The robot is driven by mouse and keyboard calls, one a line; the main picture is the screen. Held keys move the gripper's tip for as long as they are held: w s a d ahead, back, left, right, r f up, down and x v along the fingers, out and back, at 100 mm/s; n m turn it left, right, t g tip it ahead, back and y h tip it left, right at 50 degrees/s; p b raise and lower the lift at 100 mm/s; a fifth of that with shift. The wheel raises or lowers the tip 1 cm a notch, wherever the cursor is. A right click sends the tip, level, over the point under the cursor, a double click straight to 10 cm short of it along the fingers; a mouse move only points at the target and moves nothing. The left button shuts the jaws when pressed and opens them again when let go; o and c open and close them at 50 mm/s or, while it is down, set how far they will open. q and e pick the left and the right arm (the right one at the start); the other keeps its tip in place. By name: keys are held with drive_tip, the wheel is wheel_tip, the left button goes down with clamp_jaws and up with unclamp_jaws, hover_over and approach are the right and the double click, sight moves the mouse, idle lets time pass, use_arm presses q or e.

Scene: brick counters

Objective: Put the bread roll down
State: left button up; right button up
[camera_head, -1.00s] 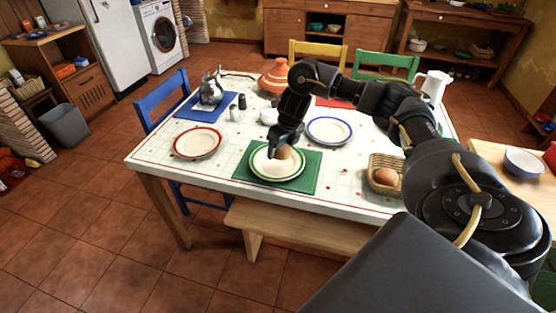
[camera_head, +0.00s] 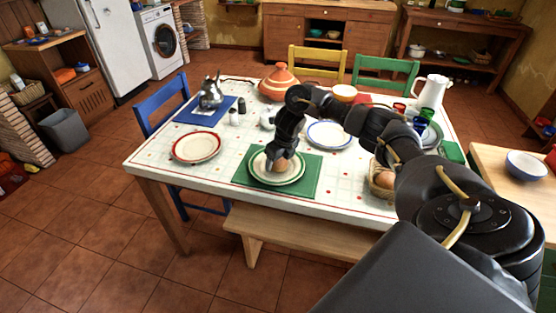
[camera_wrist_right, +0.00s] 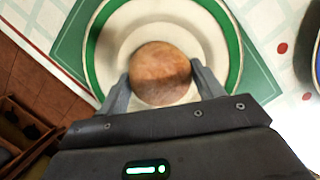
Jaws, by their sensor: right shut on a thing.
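The bread roll (camera_head: 281,166) is round and brown. It is at the green-rimmed white plate (camera_head: 262,176), which lies on a green placemat (camera_head: 313,183) at the near edge of the table. My right gripper (camera_head: 279,158) points down over the plate and is shut on the roll. In the right wrist view the roll (camera_wrist_right: 160,74) sits between the two fingers of the gripper (camera_wrist_right: 160,82), over the middle of the plate (camera_wrist_right: 233,50). I cannot tell for certain whether the roll touches the plate. My left gripper is not in view.
A red-rimmed plate (camera_head: 197,147) lies to the left and a blue-rimmed plate (camera_head: 329,135) behind to the right. A basket (camera_head: 376,186) with another roll (camera_head: 386,180) is to the right. A bench (camera_head: 290,232) stands in front.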

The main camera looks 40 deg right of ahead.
sight(281, 160)
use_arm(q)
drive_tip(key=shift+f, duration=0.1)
use_arm(e)
drive_tip(key=o, duration=0.8)
drive_tip(key=shift+f, duration=0.1)
drive_tip(key=shift+o, duration=0.8)
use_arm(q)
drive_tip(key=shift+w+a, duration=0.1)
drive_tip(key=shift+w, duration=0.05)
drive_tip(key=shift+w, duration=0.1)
use_arm(e)
drive_tip(key=p+v, duration=0.1)
drive_tip(key=v, duration=0.6)
drive_tip(key=shift+w+p, duration=0.15)
drive_tip(key=shift+p, duration=0.2)
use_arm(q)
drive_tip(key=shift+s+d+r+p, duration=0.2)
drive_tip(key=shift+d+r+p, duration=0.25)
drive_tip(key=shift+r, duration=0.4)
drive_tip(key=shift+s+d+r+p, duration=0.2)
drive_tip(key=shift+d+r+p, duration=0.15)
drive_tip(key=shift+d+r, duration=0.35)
use_arm(e)
drive_tip(key=shift+v, duration=2.6)
